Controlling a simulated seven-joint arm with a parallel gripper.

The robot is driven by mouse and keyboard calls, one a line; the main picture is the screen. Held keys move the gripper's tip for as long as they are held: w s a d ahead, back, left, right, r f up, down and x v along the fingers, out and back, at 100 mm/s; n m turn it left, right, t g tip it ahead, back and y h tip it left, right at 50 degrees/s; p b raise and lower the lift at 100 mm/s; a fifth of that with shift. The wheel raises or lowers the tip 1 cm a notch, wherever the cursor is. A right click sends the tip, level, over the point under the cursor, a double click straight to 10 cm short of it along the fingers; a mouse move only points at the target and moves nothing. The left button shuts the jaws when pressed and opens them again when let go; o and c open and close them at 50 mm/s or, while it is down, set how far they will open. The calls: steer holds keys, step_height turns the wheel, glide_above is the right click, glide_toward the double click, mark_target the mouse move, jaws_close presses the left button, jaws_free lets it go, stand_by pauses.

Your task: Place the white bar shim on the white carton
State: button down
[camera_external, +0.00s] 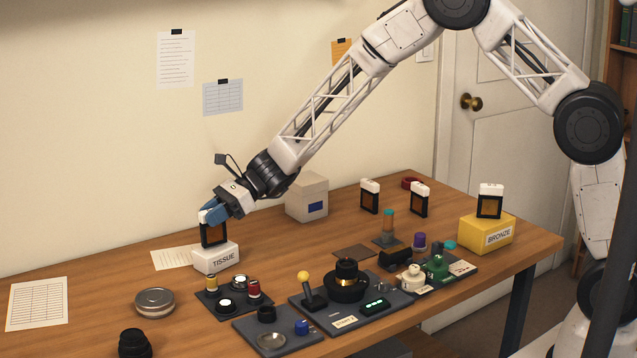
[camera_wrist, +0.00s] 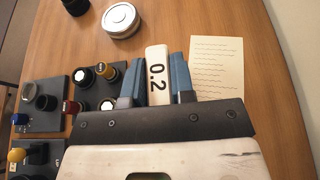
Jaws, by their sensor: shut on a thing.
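My gripper (camera_external: 214,213) has its blue fingers shut on a shim (camera_external: 213,236) with a black frame, a dark amber window and a white top bar. In the wrist view the shim's white bar (camera_wrist: 156,72), marked 0.2, lies between the two blue fingers of my gripper (camera_wrist: 157,80). The white carton (camera_external: 216,258), labelled TISSUE, is directly below. The shim is upright, its lower edge at the carton's top; I cannot tell whether it bears on it. The carton is hidden in the wrist view.
Two similar shims (camera_external: 370,196) (camera_external: 419,199) stand on the table, and another (camera_external: 490,202) on the yellow BRONZE carton (camera_external: 487,235). A grey box (camera_external: 307,198) stands behind. Dark trays of lens parts (camera_external: 228,301) are in front; a round tin (camera_external: 155,302) is front left.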

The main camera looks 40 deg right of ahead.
steer(key=shift+f, duration=0.2)
steer(key=shift+f, duration=0.15)
steer(key=c, duration=1)
jaws_free()
steer(key=shift+d+r, duration=0.4)
steer(key=shift+d, duration=0.05)
steer(key=v, duration=1.1)
steer(key=shift+d+f, duration=0.1)
